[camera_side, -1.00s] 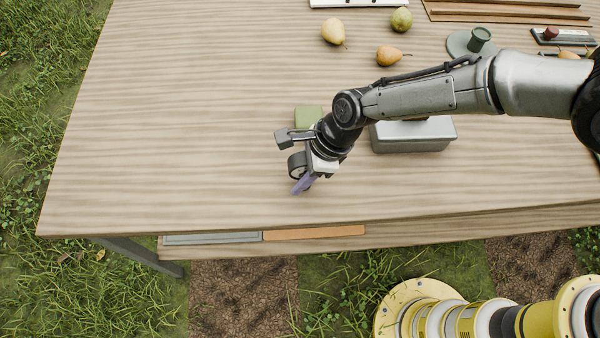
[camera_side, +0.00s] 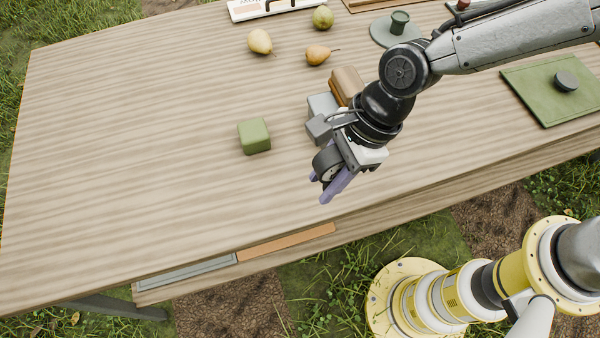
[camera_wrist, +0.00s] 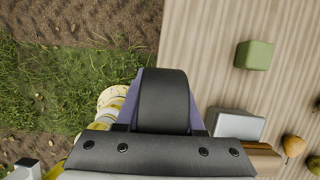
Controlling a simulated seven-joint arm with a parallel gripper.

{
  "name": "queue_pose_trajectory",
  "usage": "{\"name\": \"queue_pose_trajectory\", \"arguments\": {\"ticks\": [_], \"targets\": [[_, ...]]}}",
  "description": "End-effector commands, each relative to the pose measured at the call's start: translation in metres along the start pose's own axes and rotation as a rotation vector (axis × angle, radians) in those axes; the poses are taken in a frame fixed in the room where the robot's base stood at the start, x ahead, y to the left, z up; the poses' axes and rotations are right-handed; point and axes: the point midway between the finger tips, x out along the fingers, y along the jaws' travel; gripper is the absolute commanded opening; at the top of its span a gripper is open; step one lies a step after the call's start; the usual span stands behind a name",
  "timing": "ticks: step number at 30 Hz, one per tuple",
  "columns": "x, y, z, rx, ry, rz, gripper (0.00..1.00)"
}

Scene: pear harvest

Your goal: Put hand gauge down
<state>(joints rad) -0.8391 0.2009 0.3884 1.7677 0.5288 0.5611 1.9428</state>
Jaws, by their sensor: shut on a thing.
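The hand gauge is a dark, round, wheel-like piece (camera_side: 327,164) in the side view. It also fills the middle of the wrist view (camera_wrist: 163,102). My gripper (camera_side: 335,188) has purple fingers, shut on the gauge from both sides. It holds the gauge near the table's front edge. In the wrist view, soil and grass show left of the gauge and the wooden tabletop right of it. The exact height above the table is hard to tell. The gauge's face is mostly hidden by the fingers.
A green block (camera_side: 254,136) stands left of my gripper. A grey box (camera_side: 322,104) with a brown piece beside it is partly behind my wrist. Pears (camera_side: 260,41) lie farther back. A green mat (camera_side: 535,88) with a dark knob is at right. The left tabletop is bare.

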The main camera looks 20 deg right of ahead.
Motion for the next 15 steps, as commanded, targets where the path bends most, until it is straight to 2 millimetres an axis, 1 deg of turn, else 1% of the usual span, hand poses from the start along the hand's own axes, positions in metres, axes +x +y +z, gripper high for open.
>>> {"name": "queue_pose_trajectory", "arguments": {"ticks": [3, 9, 13, 15], "targets": [[-0.005, 0.004, -0.004, 0.000, -0.001, -0.001, 0.00], [-0.007, 0.006, -0.005, -0.011, -0.001, 0.005, 0.00], [-0.007, 0.009, -0.007, -0.079, -0.001, 0.034, 0.00], [-0.005, 0.015, -0.013, -0.134, 0.001, 0.059, 0.00]]}}
